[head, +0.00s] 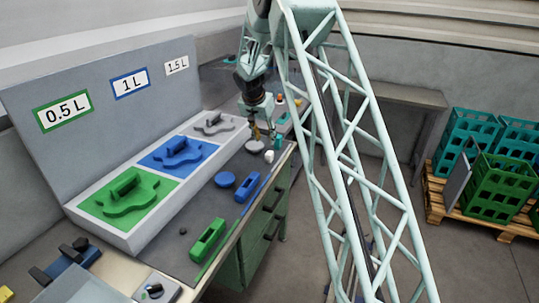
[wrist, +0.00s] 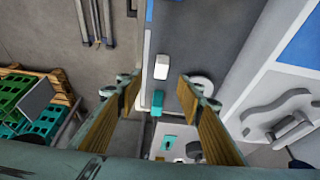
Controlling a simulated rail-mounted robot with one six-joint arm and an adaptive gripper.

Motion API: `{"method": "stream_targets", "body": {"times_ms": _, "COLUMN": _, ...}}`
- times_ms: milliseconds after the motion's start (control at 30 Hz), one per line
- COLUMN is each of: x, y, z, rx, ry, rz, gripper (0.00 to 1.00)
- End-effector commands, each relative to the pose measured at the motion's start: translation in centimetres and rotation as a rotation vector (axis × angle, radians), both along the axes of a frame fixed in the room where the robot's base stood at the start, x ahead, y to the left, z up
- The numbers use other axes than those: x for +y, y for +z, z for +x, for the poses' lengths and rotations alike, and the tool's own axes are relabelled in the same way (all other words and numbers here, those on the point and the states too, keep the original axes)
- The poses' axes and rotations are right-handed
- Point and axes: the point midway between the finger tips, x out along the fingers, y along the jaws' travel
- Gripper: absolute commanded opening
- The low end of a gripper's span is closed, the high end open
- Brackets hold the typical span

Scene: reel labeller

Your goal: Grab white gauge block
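The white gauge block (wrist: 161,67) lies on the dark bench top near its edge in the wrist view. In the head view a small white piece (head: 269,157), which looks like the same block, lies near the bench edge. My gripper (wrist: 158,92) is open and empty, with its two wood-coloured fingers wide apart. In the wrist view the white block shows beyond the fingertips, roughly centred between them and not touching. In the head view my gripper (head: 262,133) is over the far part of the bench, small and partly unclear.
A teal block (wrist: 158,99) lies near the white one. A pale round disc (wrist: 201,83) is partly behind the right finger. Blue (head: 248,187) and green (head: 207,239) blocks lie along the bench edge. A white tray with green, blue and grey fixtures (head: 129,200) stands beside them.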

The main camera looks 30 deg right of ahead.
Motion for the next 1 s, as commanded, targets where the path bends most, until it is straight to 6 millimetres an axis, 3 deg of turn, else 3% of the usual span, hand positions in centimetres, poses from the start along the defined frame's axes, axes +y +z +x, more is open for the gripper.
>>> {"method": "stream_targets", "body": {"times_ms": 167, "x": -0.4, "y": -0.9, "z": 0.6, "rx": -0.002, "ry": -0.010, "rz": 0.001, "gripper": 0.34}}
{"method": "stream_targets", "body": {"times_ms": 667, "x": -0.5, "y": -1.3, "z": 0.7, "rx": -0.002, "ry": -0.011, "rz": 0.001, "gripper": 0.34}}
{"method": "stream_targets", "body": {"times_ms": 1000, "x": -1.4, "y": -4.1, "z": 1.4, "rx": -0.001, "ry": -0.011, "rz": 0.001, "gripper": 0.34}}
